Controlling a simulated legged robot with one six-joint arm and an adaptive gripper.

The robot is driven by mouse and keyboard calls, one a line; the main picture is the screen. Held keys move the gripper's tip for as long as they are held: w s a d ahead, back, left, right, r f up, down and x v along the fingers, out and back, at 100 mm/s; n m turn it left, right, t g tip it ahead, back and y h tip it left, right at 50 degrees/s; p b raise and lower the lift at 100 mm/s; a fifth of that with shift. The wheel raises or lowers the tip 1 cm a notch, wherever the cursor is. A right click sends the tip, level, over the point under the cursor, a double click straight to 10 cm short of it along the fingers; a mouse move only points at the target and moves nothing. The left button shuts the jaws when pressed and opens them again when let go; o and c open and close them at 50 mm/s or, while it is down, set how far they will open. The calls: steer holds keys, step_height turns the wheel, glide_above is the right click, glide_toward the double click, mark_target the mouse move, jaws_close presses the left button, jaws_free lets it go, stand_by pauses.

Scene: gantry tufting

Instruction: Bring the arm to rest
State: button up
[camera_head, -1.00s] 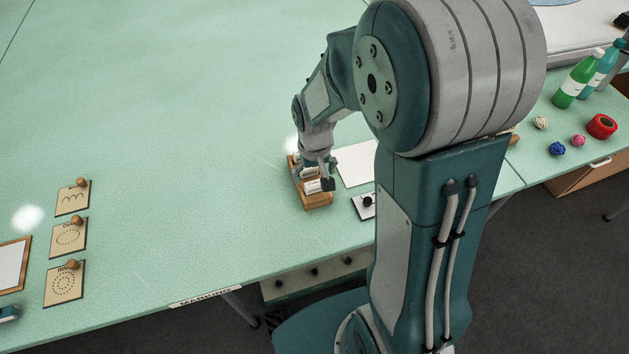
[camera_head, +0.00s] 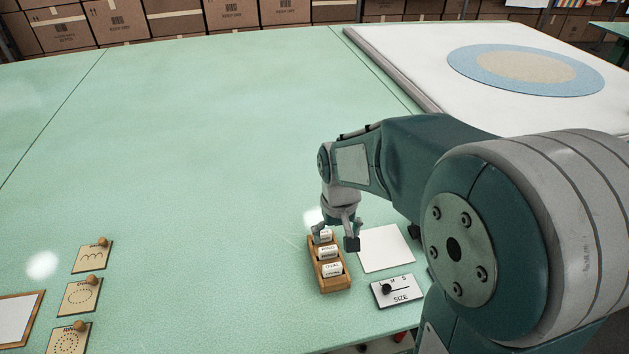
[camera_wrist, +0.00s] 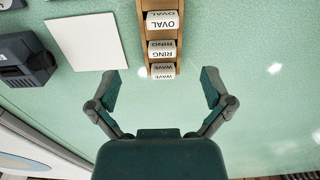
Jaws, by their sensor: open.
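My gripper (camera_head: 337,238) is over the far end of a small wooden tray (camera_head: 314,266) on the green table. In the wrist view my gripper (camera_wrist: 161,90) has its two fingers spread wide with nothing between them. The tray (camera_wrist: 143,40) holds white labelled blocks: OVAL (camera_head: 332,269), RING (camera_head: 328,254) and WAVE, which is partly hidden by the gripper in the head view. The wrist view shows the WAVE block (camera_wrist: 163,69) nearest the gripper, seated in the tray and apart from the fingers.
A blank white sheet (camera_head: 386,248) and a SIZE slider plate (camera_head: 398,291) lie right of the tray. Patterned cards with wooden knobs (camera_head: 92,257) stand at the left, near a framed board (camera_head: 17,312). A raised white panel (camera_head: 430,62) is behind. The table's middle is clear.

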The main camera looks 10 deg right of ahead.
steer(key=s+r+t, duration=0.5)
steer(key=s+r, duration=0.7)
steer(key=s, duration=0.2)
steer(key=shift+s+r+t, duration=0.2)
steer(key=shift+t, duration=0.1)
